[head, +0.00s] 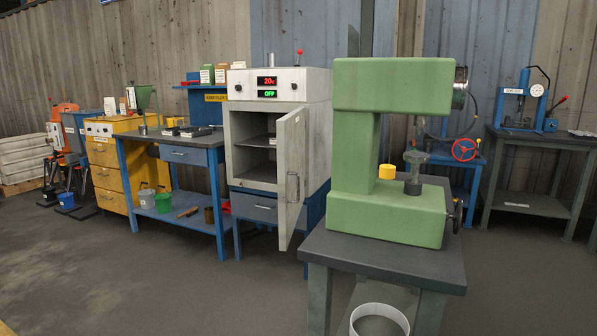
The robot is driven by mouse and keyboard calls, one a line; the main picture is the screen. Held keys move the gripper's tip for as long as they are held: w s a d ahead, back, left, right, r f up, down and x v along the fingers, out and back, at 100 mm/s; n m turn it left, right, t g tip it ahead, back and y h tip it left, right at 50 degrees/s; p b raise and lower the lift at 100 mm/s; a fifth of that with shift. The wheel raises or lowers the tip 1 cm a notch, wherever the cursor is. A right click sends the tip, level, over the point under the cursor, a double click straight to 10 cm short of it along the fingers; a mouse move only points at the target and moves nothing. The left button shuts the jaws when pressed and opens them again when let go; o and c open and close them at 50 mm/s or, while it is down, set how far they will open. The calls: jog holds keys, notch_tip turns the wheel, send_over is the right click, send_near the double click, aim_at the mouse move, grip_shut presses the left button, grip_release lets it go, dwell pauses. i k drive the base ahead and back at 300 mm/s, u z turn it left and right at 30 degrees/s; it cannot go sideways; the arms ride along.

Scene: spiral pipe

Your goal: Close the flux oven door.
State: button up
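The flux oven (250,125) is a pale grey cabinet on a blue stand with a drawer, left of the picture's middle. Its top panel (267,85) shows a red "20c" and a green "OFF". Its door (291,180) is hinged on the right side and stands wide open, swung out toward me. A handle is on the door's face. The inside shows a shelf and looks empty. My gripper is not in view.
A green press (350,150) on a dark table (380,258) stands close to the right of the open door. A blue workbench (185,140) adjoins the oven on the left. A white bucket (380,318) is low at the front. The floor (190,290) in front of the oven is clear.

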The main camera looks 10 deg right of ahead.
aim_at(290, 132)
jog(key=k, duration=0.4)
jog(key=u, duration=0.85)
jog(key=i, duration=1.35)
jog(key=u, duration=0.15)
